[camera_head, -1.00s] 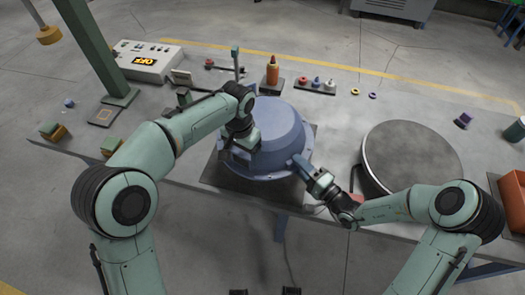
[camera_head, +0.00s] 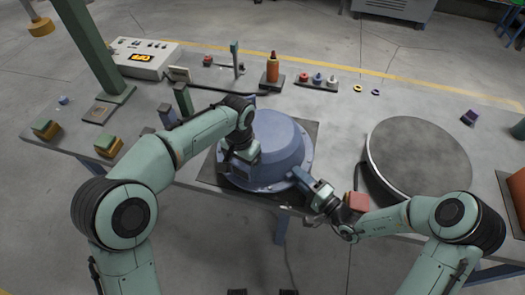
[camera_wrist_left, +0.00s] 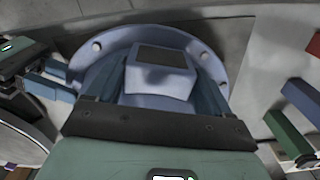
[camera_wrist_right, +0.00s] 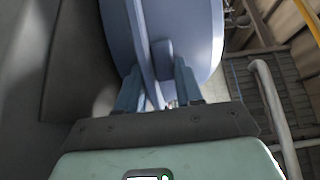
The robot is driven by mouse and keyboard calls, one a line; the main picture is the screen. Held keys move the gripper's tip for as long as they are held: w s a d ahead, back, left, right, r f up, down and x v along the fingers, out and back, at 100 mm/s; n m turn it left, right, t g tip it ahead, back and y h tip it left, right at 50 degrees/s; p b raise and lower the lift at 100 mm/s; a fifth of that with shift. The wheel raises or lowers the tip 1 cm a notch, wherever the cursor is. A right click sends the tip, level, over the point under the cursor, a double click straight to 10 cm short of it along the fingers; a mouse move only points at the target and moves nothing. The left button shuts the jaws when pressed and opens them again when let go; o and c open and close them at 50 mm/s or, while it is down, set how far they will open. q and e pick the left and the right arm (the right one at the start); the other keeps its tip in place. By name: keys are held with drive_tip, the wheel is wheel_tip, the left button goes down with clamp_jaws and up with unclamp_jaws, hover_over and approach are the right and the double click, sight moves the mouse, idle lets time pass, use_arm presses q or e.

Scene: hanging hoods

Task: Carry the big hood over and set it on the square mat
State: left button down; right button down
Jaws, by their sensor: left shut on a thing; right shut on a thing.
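The big hood (camera_head: 275,140) is a blue-grey dome with a wide bolted flange. In the head view it is upright over the dark square mat (camera_head: 311,132), whose edges show around it. I cannot tell whether the flange touches the mat. My left gripper (camera_head: 243,168) is shut on a block-like lug on the hood's left side; the left wrist view shows this lug (camera_wrist_left: 160,70) between the fingers. My right gripper (camera_head: 300,180) is shut on a lug at the hood's front right. That lug (camera_wrist_right: 163,60) also shows between the fingers in the right wrist view.
A large grey disc (camera_head: 418,150) is on the table at right. A green post (camera_head: 92,50) and a control box (camera_head: 143,58) are at left. An orange bottle (camera_head: 272,70) and a strip of small knobs (camera_head: 317,81) lie behind the hood. A red block (camera_head: 357,202) is near my right wrist.

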use_arm(q)
drive_tip(key=shift+c, duration=1.5)
unclamp_jaws()
drive_tip(key=shift+s+d+f, duration=0.1)
drive_tip(key=shift+d+f, duration=0.05)
drive_tip(key=shift+f, duration=0.15)
use_arm(e)
drive_tip(key=c, duration=1.1)
unclamp_jaws()
drive_tip(key=shift+s+f, duration=0.1)
drive_tip(key=shift+f, duration=0.35)
drive_tip(key=shift+c, duration=0.2)
use_arm(q)
drive_tip(key=o, duration=0.3)
drive_tip(key=shift+r, duration=0.15)
use_arm(e)
drive_tip(key=o, duration=0.4)
drive_tip(key=shift+r, duration=0.2)
use_arm(q)
wheel_tip(320, 180, up, 12)
use_arm(e)
drive_tip(key=o, duration=0.4)
